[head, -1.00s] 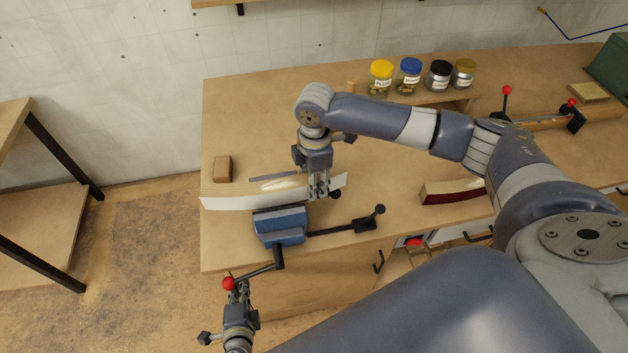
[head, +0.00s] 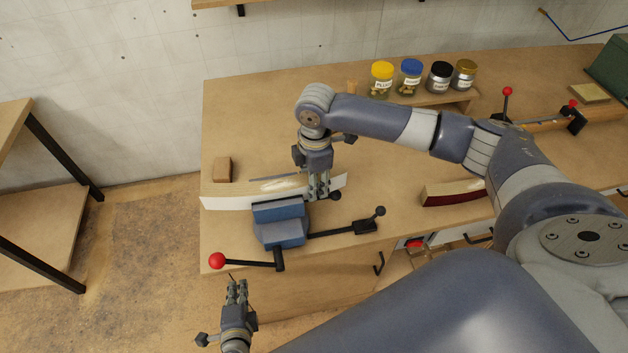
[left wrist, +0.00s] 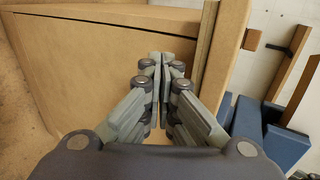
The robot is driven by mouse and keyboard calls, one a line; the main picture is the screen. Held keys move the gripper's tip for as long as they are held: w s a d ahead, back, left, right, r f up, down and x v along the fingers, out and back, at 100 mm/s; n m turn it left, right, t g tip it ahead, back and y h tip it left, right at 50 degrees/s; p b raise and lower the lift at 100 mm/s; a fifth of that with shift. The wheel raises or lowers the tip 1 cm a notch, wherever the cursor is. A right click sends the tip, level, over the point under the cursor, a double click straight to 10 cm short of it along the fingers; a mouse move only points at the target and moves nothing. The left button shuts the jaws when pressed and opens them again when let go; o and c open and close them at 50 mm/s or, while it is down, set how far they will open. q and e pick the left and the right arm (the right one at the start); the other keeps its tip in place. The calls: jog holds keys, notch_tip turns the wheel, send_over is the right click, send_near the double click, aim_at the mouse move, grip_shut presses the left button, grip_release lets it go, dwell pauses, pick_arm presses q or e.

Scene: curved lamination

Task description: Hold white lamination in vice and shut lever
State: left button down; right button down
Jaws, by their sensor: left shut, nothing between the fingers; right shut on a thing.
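The curved white lamination (head: 232,202) lies along the bench's front edge, behind and against the blue vice (head: 281,233) as far as I can tell. The vice partly hides it. My right gripper (head: 322,196) is shut on the lamination to the right of the vice. The vice lever (head: 245,262) points left, its red ball (head: 217,260) at the end. My left gripper (head: 237,284) is shut and empty below the lever, apart from the ball. In the left wrist view its fingers (left wrist: 160,58) meet, and the vice (left wrist: 284,146) shows at right.
A small brown block (head: 223,168) sits behind the lamination. A dark red lamination (head: 452,196) lies to the right. Several lidded jars (head: 410,77) stand at the back. A black-knobbed lever (head: 366,225) sticks out right of the vice. Floor is clear at left.

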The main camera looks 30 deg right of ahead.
jog(key=shift+s+a+f, duration=0.1)
jog(key=shift+s+f, duration=0.05)
jog(key=shift+s, duration=0.15)
pick_arm(q)
jog(key=s+a+f, duration=0.2)
jog(key=s+a, duration=0.1)
jog(key=s, duration=0.3)
jog(key=shift+a, duration=0.4)
jog(key=shift+s, duration=0.1)
pick_arm(e)
jog(key=c, duration=1.2)
grip_release()
pick_arm(q)
jog(key=shift+s, duration=0.15)
pick_arm(e)
jog(key=shift+o, duration=0.8)
jog(key=shift+s, duration=0.1)
jog(key=o, duration=0.5)
